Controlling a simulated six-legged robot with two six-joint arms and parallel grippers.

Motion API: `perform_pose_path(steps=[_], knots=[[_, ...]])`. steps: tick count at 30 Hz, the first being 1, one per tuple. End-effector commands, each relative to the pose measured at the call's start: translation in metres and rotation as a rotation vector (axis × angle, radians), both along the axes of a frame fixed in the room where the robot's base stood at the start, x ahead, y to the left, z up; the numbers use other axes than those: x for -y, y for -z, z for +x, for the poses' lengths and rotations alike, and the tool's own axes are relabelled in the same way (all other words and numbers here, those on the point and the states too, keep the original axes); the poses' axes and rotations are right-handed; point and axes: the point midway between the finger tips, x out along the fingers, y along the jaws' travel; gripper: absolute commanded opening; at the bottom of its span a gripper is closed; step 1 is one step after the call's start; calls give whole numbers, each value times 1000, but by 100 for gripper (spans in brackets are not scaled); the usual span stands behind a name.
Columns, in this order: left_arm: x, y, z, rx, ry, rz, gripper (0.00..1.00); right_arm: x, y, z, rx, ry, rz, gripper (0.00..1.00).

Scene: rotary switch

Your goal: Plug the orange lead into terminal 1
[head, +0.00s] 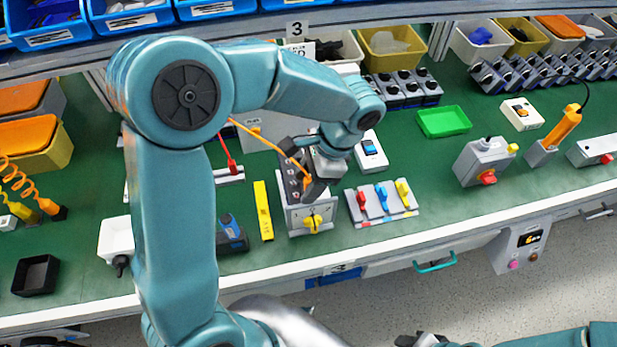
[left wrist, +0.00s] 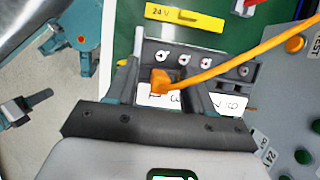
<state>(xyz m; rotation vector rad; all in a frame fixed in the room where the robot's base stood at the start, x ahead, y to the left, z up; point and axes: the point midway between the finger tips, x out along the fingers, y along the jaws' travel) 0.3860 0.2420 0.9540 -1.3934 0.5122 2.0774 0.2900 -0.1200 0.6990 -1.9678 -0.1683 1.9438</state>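The terminal box (head: 297,215) is a light grey box with a yellow knob on its front. In the left wrist view, its row of round terminals (left wrist: 184,62) and a partly covered number label show. My left gripper (head: 311,183) is over the box, fingers pointing down; it also shows in the left wrist view (left wrist: 160,85). The orange lead (head: 262,138) runs to this gripper. Its orange plug (left wrist: 160,81) is between the fingers, in front of the leftmost visible terminal. Contact with the fingers is unclear, and the plug's tip is hidden. My right gripper is not clearly visible.
A yellow 24 V bar (head: 263,210) lies left of the box. A red lead (head: 229,158) stands behind it. A plate with red, blue and yellow levers (head: 381,203) is close on the right.

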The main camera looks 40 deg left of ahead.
Motion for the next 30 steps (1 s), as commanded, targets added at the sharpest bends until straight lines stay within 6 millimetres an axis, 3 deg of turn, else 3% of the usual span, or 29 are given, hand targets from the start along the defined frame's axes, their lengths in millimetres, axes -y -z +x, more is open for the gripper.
perform_pose_path(steps=[7, 21, 30], knots=[[7, -24, 8, 6, 0, -1, 52, 0, -1, 0, 0, 0, 0, 43], [36, -131, 40, 4, 0, -2, 52, 0, -12, 0, 0, 0, 0, 43], [41, -152, 46, 0, 0, 0, 52, 0, -15, 0, 0, 0, 0, 43]])
